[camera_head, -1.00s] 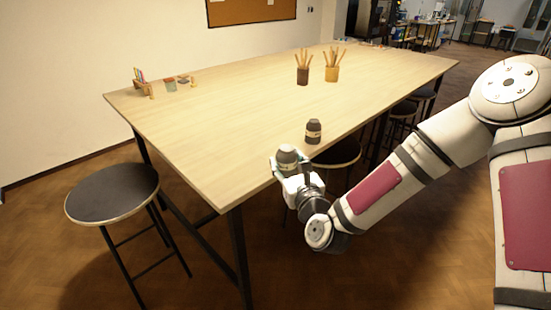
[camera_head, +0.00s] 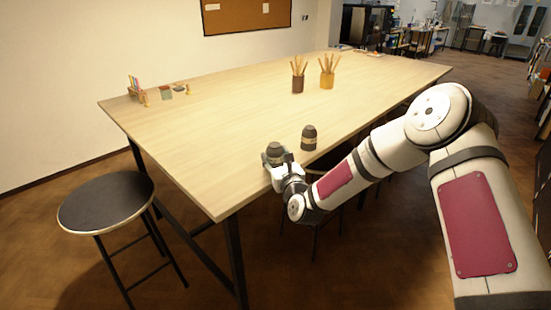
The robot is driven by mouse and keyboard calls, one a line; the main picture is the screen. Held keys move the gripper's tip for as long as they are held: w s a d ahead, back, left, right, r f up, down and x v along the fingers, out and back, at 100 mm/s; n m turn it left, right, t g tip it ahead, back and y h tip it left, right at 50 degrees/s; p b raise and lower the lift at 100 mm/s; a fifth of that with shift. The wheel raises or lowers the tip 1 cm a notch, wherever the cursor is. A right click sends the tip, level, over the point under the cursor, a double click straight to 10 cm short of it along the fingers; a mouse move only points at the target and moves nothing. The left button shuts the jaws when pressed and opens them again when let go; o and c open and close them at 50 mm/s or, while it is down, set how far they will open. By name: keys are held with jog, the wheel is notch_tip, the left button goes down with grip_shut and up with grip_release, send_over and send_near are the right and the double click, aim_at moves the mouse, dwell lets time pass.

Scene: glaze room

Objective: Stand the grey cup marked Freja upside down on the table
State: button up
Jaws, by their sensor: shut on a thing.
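My gripper (camera_head: 272,159) is shut on a dark grey cup (camera_head: 275,148) with a paler band, at the table's near right edge. The gripper hides part of this cup, and I cannot tell whether its base touches the table (camera_head: 190,140). A second dark cup (camera_head: 308,138) with a pale band stands on the table just to the right of the gripper, apart from the held one. The writing on both bands is too small to read, so I cannot tell which is marked Freja.
A brown pencil holder (camera_head: 298,84) and a yellow pencil holder (camera_head: 327,79) stand farther back. Small items, including a green block (camera_head: 166,92), sit at the far left. A black stool (camera_head: 106,200) stands left of the table. The table's middle is clear.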

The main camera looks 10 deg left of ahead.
jog(key=shift+f, duration=0.2)
jog(key=o, duration=1.1)
jog(key=shift+c, duration=0.2)
jog(key=shift+s+d+r, duration=0.1)
jog(key=shift+r, duration=0.05)
jog(key=v, duration=1.2)
